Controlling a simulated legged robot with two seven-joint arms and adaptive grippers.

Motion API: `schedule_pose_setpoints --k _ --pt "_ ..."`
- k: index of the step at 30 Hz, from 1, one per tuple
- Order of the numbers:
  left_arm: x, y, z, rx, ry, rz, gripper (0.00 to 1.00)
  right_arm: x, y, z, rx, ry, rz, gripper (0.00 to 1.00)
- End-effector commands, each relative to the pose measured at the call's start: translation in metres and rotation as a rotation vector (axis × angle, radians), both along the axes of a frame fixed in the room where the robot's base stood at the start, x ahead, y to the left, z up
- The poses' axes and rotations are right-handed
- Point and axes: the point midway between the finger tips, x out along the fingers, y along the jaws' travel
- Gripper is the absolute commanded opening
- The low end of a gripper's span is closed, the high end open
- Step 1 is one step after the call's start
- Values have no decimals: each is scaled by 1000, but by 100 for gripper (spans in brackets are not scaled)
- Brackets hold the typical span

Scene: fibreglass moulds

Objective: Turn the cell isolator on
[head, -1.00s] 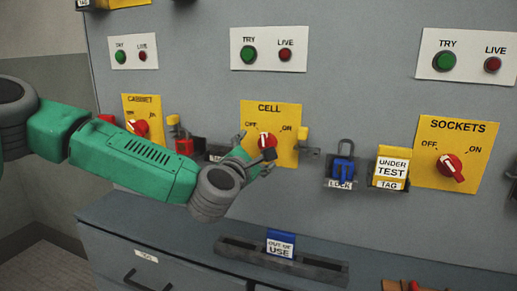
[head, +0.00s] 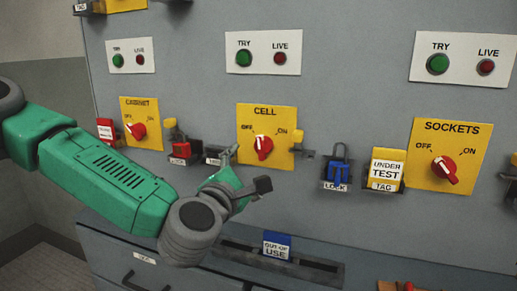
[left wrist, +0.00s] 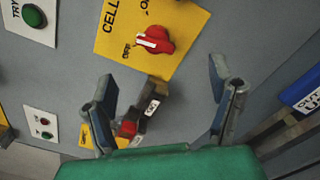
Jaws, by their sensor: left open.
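The cell isolator is a red rotary knob (head: 263,147) on a yellow CELL plate (head: 284,116), marked OFF at upper left and ON at upper right. Its handle with the white mark stands roughly upright in the head view, not turned clearly to ON. The knob also shows in the left wrist view (left wrist: 158,41), its white mark lying across it near OFF. My left gripper (head: 247,170) is open and empty just below the plate, apart from the knob. Its spread fingers show in the left wrist view (left wrist: 162,80), short of the knob. My right gripper is out of view.
The CABINET knob (head: 137,131) is at left, the SOCKETS knob (head: 444,170) at right. A red padlock (head: 181,151), a blue padlock (head: 338,172) and an UNDER TEST tag (head: 387,167) project from the panel. A slotted rail with a blue tag (head: 277,245) lies below.

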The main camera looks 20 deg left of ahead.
Motion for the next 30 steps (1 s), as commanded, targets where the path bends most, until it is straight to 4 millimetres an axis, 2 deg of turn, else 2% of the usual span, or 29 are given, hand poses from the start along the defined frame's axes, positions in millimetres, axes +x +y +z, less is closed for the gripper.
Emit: schedule_pose_setpoints --k 1,6,9,14,17,30 --pt "-2 3 4 72 4 3 77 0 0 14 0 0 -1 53" --pt "-12 13 5 362 -5 7 77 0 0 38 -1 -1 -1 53" --pt "-15 17 3 473 -10 9 77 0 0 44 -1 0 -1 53" --pt "-7 17 0 524 -14 11 77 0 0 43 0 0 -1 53" --pt "8 16 -1 524 -14 13 77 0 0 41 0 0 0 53" --pt "97 13 -1 521 -14 11 77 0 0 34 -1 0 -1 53"
